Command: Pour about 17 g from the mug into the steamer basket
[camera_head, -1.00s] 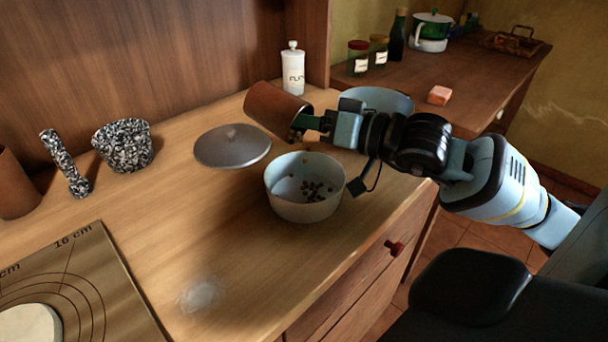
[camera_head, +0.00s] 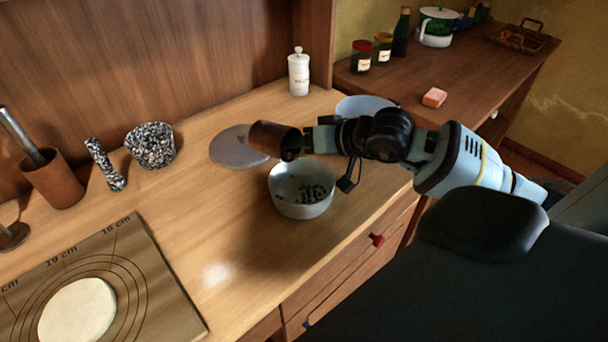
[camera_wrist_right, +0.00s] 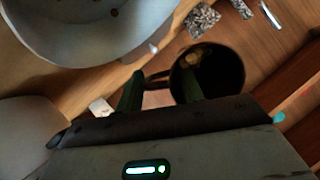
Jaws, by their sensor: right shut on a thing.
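The brown mug (camera_head: 270,138) lies tipped nearly on its side just above the far rim of the steamer basket, its mouth toward the right. My right gripper (camera_head: 308,142) is shut on the mug's handle. In the right wrist view the gripper's fingers (camera_wrist_right: 160,92) are at the handle, and the mug (camera_wrist_right: 238,62) shows a dark inside with a few tan pieces at its edge. The steamer basket (camera_head: 303,208) is a pale round bowl on the counter, with several dark pieces in it. It also shows in the right wrist view (camera_wrist_right: 75,45). My left gripper is not in view.
A grey round lid (camera_head: 232,150) lies behind the mug. A pale bowl (camera_head: 362,104) stands beyond my right wrist. The counter left of the basket is mostly clear.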

